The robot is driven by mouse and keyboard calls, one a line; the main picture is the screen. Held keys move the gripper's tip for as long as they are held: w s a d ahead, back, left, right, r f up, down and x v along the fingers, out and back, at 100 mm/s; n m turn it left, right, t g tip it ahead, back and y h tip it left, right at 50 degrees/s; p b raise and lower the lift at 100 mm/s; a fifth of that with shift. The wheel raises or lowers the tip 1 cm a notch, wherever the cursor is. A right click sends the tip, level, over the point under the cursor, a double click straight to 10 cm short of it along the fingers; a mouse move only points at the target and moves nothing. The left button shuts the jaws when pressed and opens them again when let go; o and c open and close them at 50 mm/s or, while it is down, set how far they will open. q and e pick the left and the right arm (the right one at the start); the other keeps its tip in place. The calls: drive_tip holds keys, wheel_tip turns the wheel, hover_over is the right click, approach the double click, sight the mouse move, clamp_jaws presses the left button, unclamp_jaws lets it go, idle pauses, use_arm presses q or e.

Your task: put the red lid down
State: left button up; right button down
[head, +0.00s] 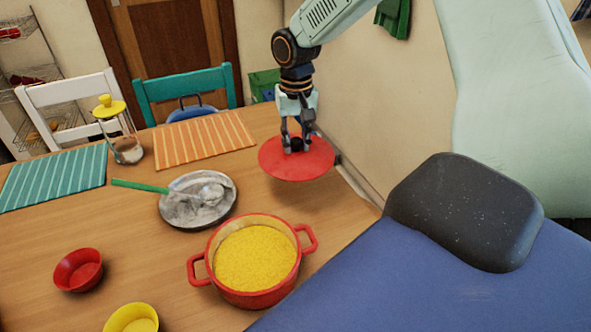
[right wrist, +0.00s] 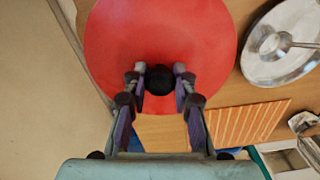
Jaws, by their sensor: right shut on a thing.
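The red lid (head: 297,166) is a flat red disc with a dark knob. My right gripper (head: 296,145) is shut on the knob, with the lid below it near the table's right back edge by the wall. In the right wrist view, the fingers (right wrist: 160,80) close on both sides of the black knob, and the red lid (right wrist: 160,30) spreads around it. I cannot tell whether the lid touches the table. The red pot (head: 253,262) stands uncovered on the table, full of yellow grains. My left gripper is not in view.
A metal plate (head: 180,218) with a green-handled ladle lies left of the lid. A red bowl (head: 78,270), a yellow bowl (head: 133,318), a yellow-topped jar (head: 125,150) and an orange striped mat (head: 203,139) are on the table (head: 140,245). The wall is close on the right.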

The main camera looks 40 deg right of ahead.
drive_tip(key=shift+f, duration=0.2)
drive_tip(key=b, duration=0.2)
hover_over(297, 186)
drive_tip(key=f, duration=0.6)
drive_tip(key=shift+s+d, duration=0.15)
drive_tip(key=shift+d, duration=0.1)
drive_tip(key=shift+a+f, duration=0.25)
drive_tip(key=shift+a, duration=0.15)
drive_tip(key=f, duration=0.2)
drive_tip(key=f+b, duration=0.1)
drive_tip(key=shift+d+f, duration=0.3)
drive_tip(key=shift+f, duration=0.05)
drive_tip(key=shift+a+r, duration=0.15)
drive_tip(key=shift+a, duration=0.1)
drive_tip(key=c, duration=1.5)
unclamp_jaws()
drive_tip(key=shift+c, duration=0.2)
drive_tip(key=o, duration=0.4)
drive_tip(key=shift+d+f, duration=0.2)
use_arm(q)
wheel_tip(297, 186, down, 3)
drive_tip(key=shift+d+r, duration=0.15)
use_arm(e)
drive_tip(key=shift+o, duration=0.3)
drive_tip(key=shift+a, duration=0.15)
drive_tip(key=shift+r, duration=0.1)
